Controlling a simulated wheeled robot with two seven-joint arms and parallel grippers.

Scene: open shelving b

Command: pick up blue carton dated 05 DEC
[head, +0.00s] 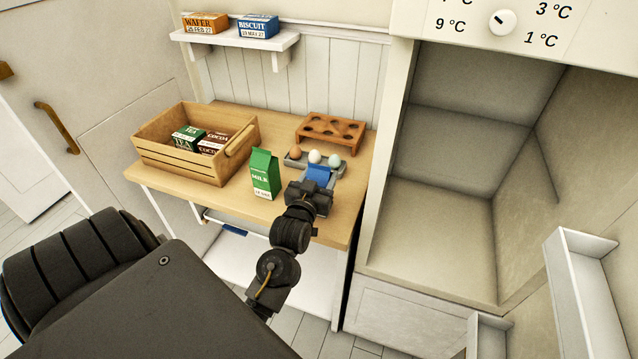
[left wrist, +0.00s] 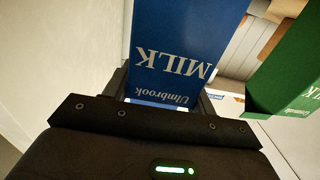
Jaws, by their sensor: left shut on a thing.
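The blue carton (head: 318,174) stands near the right front of the wooden table, mostly hidden behind my left gripper (head: 309,192). In the left wrist view the blue carton (left wrist: 175,50) reads "Ulmbrook MILK", upside down, and sits between the two fingers of my left gripper (left wrist: 165,90), which is shut on it. I see no date on it in either view. A green milk carton (head: 265,175) stands to its left, apart from it; it also shows in the left wrist view (left wrist: 285,75). My right gripper is not in view.
A grey tray with eggs (head: 315,157) lies just behind the blue carton, and a wooden egg rack (head: 330,131) behind that. A wooden crate (head: 180,165) with tea and cocoa boxes stands left. An open, empty fridge compartment (head: 440,225) is at right. A wall shelf (head: 235,38) holds two boxes.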

